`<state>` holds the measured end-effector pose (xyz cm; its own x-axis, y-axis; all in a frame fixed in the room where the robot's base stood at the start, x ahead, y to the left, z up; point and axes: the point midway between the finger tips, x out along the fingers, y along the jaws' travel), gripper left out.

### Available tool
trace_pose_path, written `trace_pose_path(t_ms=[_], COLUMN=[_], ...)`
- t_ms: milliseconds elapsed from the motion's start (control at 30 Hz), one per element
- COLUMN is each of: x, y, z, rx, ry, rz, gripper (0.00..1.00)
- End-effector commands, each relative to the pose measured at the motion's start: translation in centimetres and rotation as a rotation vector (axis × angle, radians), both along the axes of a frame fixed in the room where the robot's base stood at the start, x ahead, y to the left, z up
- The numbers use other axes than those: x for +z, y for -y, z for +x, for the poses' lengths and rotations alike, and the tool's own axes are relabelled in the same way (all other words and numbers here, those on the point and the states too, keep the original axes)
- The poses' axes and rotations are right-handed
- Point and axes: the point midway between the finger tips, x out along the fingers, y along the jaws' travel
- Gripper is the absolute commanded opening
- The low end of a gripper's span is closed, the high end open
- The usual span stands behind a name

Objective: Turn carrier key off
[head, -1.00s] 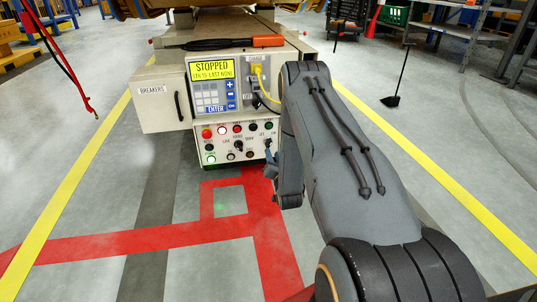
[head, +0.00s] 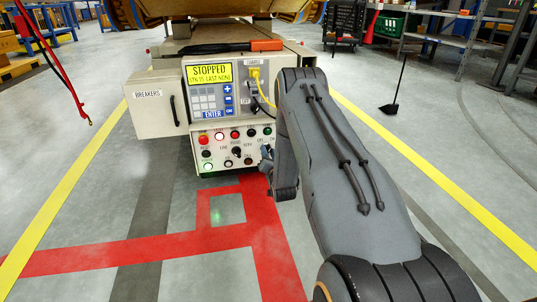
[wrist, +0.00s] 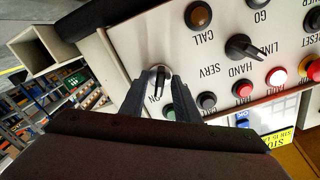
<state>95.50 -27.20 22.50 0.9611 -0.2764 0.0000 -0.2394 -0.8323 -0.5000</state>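The carrier's control panel (head: 215,150) faces me, with a yellow display (head: 208,73) reading STOPPED. In the wrist view the panel appears upside down. The carrier key (wrist: 160,80) is in a round metal lock on the white panel, beside an ON label. My gripper (wrist: 161,73) has one finger on each side of the key, with a narrow gap showing around it. The fingers look open; contact is not clear. In the head view my gripper (head: 266,153) is at the panel's right edge and hides the key.
A yellow plug and cable (head: 256,80) sit above the panel. The breakers box (head: 155,103) juts out left. The floor in front is clear.

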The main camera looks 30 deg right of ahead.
Motion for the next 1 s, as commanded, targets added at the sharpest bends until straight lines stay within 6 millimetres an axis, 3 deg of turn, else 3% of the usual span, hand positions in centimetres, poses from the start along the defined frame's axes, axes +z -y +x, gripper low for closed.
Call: trace_pose_path(t_ms=[33, 200, 667, 1000], x=[0.01, -0.01, 0.03, 0.15], y=[0.0, 0.0, -0.04, -0.07], z=[-0.01, -0.03, -0.11, -0.15], rx=[0.0, 0.0, 0.001, 0.001], ry=[0.0, 0.0, -0.021, -0.094], rz=[0.0, 0.0, -0.069, -0.321], gripper=[0.27, 0.0, 0.0, 0.0])
